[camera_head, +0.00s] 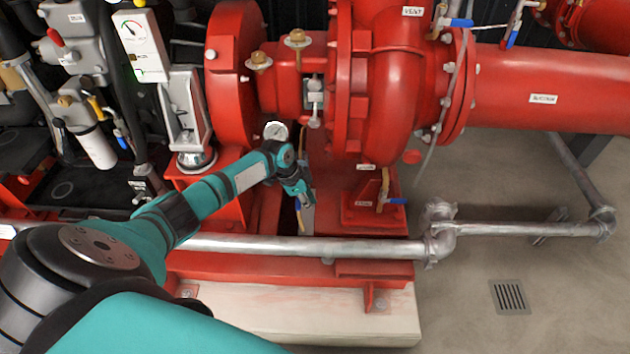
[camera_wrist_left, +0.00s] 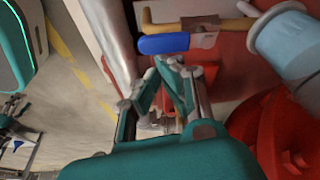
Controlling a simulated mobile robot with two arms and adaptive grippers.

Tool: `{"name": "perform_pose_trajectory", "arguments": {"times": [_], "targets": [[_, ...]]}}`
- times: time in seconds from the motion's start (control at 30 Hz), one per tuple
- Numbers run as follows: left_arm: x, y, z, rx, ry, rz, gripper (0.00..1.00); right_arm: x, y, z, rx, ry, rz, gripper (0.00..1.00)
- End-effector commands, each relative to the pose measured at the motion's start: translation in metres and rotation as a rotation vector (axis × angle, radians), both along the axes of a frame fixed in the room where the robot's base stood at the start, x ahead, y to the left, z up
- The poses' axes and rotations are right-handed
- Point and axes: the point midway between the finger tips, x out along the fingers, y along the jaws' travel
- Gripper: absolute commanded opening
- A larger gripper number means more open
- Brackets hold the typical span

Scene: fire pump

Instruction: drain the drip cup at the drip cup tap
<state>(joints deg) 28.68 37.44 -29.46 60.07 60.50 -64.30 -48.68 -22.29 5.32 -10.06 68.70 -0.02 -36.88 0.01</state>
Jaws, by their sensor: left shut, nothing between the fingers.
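My left gripper (camera_head: 305,199) reaches down in front of the red pump bearing housing, just behind the grey horizontal pipe. In the left wrist view the same gripper (camera_wrist_left: 167,66) has its fingers closed together and holds nothing. Just beyond the fingertips there is a tap with a blue lever (camera_wrist_left: 163,44) on a brass pipe (camera_wrist_left: 236,26). The fingertips are close to the lever; I cannot tell whether they touch it. In the head view my gripper hides most of this spot. The drip cup itself is not clearly visible. My right gripper is not in view.
The grey pipe (camera_head: 305,247) runs along the front of the red base. Another blue-handled valve (camera_head: 393,201) sits by the pump foot on the right. A floor drain grate (camera_head: 509,297) lies in clear floor. A gauge panel (camera_head: 140,45) stands at the left.

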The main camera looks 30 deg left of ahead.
Motion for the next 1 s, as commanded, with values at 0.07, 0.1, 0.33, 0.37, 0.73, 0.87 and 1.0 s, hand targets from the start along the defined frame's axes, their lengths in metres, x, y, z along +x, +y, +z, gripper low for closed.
{"name": "perform_pose_trajectory", "arguments": {"times": [0.07, 0.1, 0.33, 0.37, 0.73, 0.87, 1.0], "targets": [[0.000, 0.000, 0.000, 0.000, 0.000, 0.000, 0.00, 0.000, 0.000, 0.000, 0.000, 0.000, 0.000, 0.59], [0.000, 0.000, 0.000, 0.000, 0.000, 0.000, 0.00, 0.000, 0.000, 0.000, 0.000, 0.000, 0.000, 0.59], [-0.003, 0.004, 0.014, 0.001, -0.002, 0.000, 0.00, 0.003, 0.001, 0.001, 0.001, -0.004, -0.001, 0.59], [-0.004, 0.006, 0.019, 0.001, -0.003, 0.000, 0.00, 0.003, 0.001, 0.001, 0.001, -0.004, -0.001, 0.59], [-0.022, 0.023, 0.090, 0.002, -0.001, -0.001, 0.00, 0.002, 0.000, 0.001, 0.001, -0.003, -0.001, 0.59], [-0.026, 0.027, 0.105, 0.001, 0.000, 0.000, 0.00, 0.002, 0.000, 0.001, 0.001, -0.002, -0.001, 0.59], [-0.028, 0.029, 0.112, 0.000, 0.001, 0.000, 0.00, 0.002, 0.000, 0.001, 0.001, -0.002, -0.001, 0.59]]}}
